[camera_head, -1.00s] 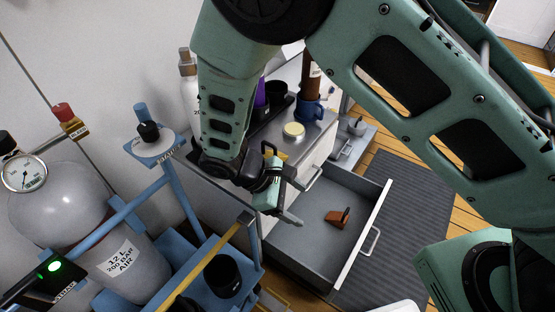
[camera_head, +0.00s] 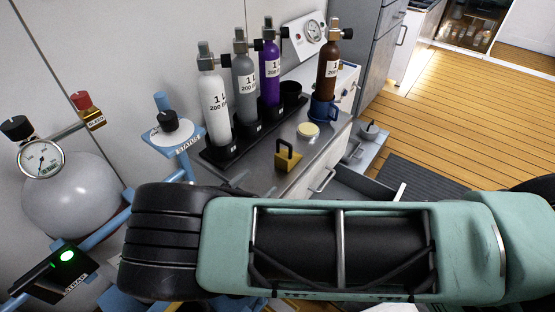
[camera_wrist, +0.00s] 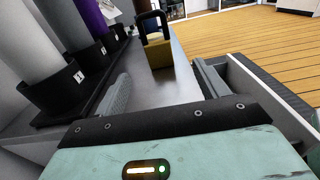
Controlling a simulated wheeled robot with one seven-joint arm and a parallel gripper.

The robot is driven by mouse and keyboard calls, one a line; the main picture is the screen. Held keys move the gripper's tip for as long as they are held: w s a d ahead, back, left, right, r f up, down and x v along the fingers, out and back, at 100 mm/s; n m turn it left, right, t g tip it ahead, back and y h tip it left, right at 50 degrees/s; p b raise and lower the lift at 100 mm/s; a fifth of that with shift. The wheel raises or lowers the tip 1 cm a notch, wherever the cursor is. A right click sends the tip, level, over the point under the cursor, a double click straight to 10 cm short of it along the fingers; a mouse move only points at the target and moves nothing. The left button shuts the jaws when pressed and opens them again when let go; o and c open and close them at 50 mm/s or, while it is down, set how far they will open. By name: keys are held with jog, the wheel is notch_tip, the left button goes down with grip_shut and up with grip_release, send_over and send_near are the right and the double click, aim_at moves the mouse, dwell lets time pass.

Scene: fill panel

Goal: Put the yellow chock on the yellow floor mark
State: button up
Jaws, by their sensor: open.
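The yellow chock (camera_head: 288,160) is a yellow block with a black loop handle. It stands upright on the grey counter (camera_head: 312,150), near the front edge. In the wrist view the chock (camera_wrist: 158,54) is ahead of my gripper (camera_wrist: 163,80), between the lines of its two spread fingers. The fingers are open, with nothing held between them, and the chock looks clear of them. In the head view my arm covers most of the gripper. I cannot make out the yellow floor mark in either current view.
Several bottles stand in a black rack (camera_head: 222,158) left of the chock. The open drawer (camera_head: 365,183) is partly hidden by my arm. Wooden floor (camera_head: 470,120) is clear at right.

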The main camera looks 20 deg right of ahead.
aim_at(291, 149)
jog(key=shift+w+d, duration=0.15)
jog(key=shift+w, duration=0.2)
jog(key=b+x, duration=0.2)
jog(key=x, duration=1.4)
jog(key=shift+w+d+r, duration=0.1)
jog(key=shift+w, duration=0.15)
jog(key=c, duration=1.3)
